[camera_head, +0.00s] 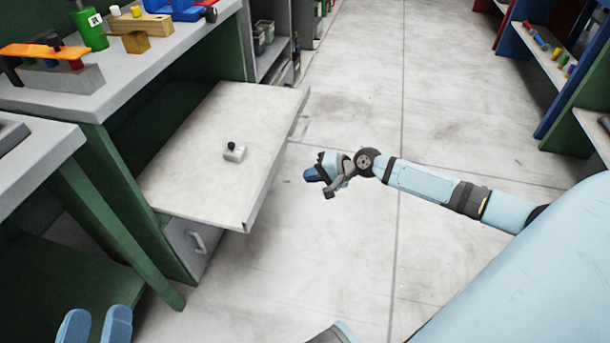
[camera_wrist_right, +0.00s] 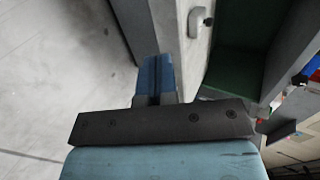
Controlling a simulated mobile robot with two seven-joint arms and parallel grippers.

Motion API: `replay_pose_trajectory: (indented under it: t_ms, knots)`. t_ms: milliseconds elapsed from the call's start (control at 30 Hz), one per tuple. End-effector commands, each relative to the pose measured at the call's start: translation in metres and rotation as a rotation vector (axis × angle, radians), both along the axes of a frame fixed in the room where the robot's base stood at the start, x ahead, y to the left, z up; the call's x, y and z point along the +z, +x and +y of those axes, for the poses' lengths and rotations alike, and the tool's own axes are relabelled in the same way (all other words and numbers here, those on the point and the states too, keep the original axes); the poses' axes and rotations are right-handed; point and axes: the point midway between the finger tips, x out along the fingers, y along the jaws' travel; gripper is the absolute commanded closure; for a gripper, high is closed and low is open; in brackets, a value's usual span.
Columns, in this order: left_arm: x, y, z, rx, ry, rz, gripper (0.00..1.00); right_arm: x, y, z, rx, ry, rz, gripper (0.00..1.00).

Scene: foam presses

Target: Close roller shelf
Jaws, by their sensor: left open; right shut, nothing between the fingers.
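The roller shelf (camera_head: 215,185) is a pale flat board pulled out from the green workbench in the head view. A small white block with a black knob (camera_head: 234,152) sits on it. In the right wrist view the shelf (camera_wrist_right: 196,55) runs beside my fingers. My right gripper (camera_head: 312,174) is shut and empty, just right of the shelf's outer edge, with a visible gap in the head view. It also shows in the right wrist view (camera_wrist_right: 156,75). My left gripper (camera_head: 95,325) is open and empty at the bottom left, its fingers partly cut off by the frame.
The grey benchtop (camera_head: 110,85) above the shelf holds a green can (camera_head: 90,28), wooden blocks and a grey block with an orange bar (camera_head: 55,60). A drawer with a handle (camera_head: 190,250) is below. Open concrete floor (camera_head: 360,90) lies to the right, with shelving (camera_head: 560,60) beyond.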

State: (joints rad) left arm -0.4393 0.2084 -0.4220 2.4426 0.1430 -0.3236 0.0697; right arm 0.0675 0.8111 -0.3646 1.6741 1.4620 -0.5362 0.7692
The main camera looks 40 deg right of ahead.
Motion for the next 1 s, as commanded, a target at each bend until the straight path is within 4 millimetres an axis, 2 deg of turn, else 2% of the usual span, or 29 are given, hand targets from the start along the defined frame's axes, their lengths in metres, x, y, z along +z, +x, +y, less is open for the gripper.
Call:
replay_pose_trajectory:
  t_ms: [33,333,500,700,1000]
  knots:
    - [-0.008,0.0,0.0,-0.004,0.007,0.012,0.42,-0.009,0.008,0.007,0.0,0.002,-0.002,1.0]
    - [-0.043,0.0,-0.003,-0.038,0.059,0.106,0.42,-0.041,0.05,0.043,0.0,0.001,-0.003,1.0]
    - [-0.054,0.0,-0.004,-0.052,0.082,0.14,0.42,-0.04,0.069,0.06,0.001,-0.001,-0.003,1.0]
    - [-0.058,0.001,-0.003,-0.057,0.096,0.148,0.42,-0.038,0.079,0.068,0.001,-0.001,-0.001,1.0]
    - [-0.058,0.001,-0.004,-0.058,0.098,0.149,0.42,-0.038,0.08,0.069,0.001,-0.001,-0.001,1.0]
